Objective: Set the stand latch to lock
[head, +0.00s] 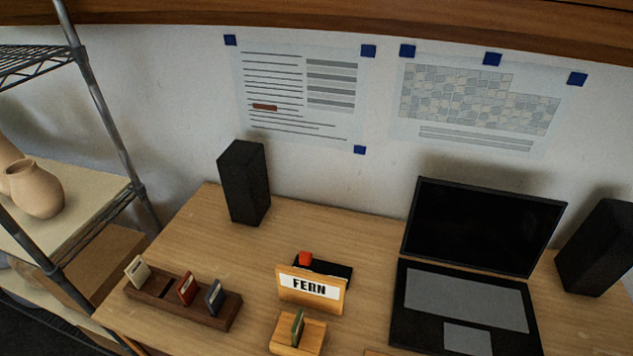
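A wooden board marked FERN (310,289) stands upright on the desk. I cannot tell whether the red block is the stand latch, and no lock marking is readable. In front of the board, a small wooden stand (286,335) holds a green card (297,328) upright. The board hides part of the black base. Neither of my grippers is in view.
A dark wooden rack (209,312) at the left holds cream, red and grey cards. An open laptop (465,290) is at the right, with black speakers (243,182) on both sides of the desk. A wire shelf with vases (36,189) stands at the far left.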

